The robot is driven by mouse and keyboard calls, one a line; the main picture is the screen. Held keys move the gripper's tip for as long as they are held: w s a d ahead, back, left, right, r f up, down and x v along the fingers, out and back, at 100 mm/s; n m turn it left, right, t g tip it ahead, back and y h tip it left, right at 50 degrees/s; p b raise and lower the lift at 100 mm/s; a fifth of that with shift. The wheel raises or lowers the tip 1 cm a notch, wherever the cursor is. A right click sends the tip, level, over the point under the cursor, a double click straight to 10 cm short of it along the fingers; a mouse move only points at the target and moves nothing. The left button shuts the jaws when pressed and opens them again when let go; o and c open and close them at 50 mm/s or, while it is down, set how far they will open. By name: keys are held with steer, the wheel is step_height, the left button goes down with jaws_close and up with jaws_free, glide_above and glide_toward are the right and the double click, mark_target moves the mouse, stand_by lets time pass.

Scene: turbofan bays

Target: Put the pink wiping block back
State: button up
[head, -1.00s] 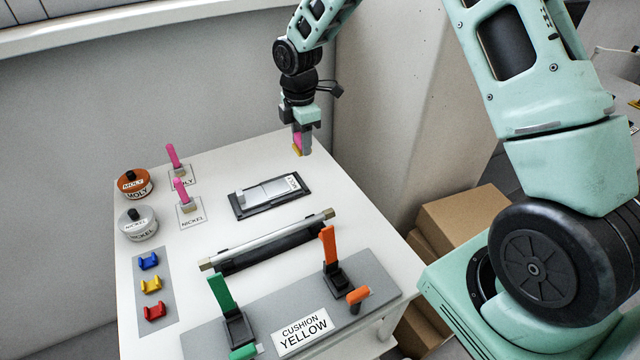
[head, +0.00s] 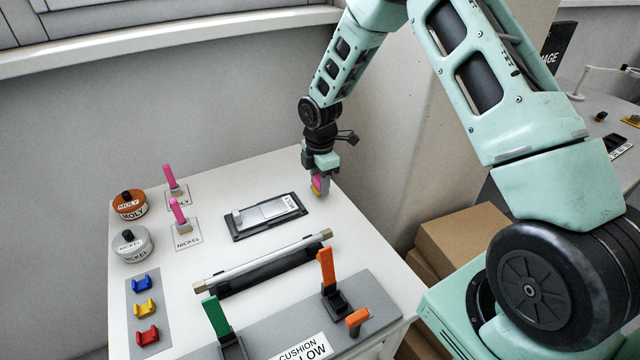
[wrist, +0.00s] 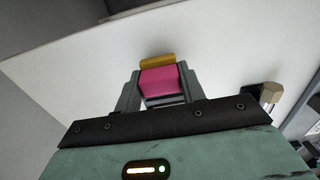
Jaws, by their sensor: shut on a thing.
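The pink wiping block (head: 316,181) has a yellow lower layer. It is between the fingers of my gripper (head: 319,187), which is shut on it. In the wrist view the pink block (wrist: 160,82) sits between the two grey fingers, its yellow layer at the far end. My gripper points down near the far right edge of the white table (head: 215,180), beyond the grey plate. I cannot tell whether the block touches the table.
Two pink-handled pieces (head: 178,212) stand on MOLY and NICKEL cards beside two round tins (head: 130,205). A framed grey plate (head: 265,214), a long bar (head: 265,260) and green and orange clamps (head: 327,272) lie nearer. Cardboard boxes (head: 460,235) stand right of the table.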

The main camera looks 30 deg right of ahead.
steer(key=shift+f, duration=0.75)
steer(key=shift+f, duration=0.1)
steer(key=o, duration=1.1)
step_height(320, 180, up, 12)
steer(key=shift+b, duration=1.05)
steer(key=s+a+r+m, duration=0.2)
steer(key=s+a+r, duration=0.3)
steer(key=s+a, duration=0.4)
steer(key=s+a+r+m, duration=0.1)
steer(key=s+a+m, duration=0.3)
steer(key=s, duration=0.8)
steer(key=s+a+r+m, duration=0.2)
steer(key=s+a+m, duration=0.2)
steer(key=s, duration=0.8)
steer(key=shift+s+a+y, duration=0.3)
steer(key=shift+a, duration=0.65)
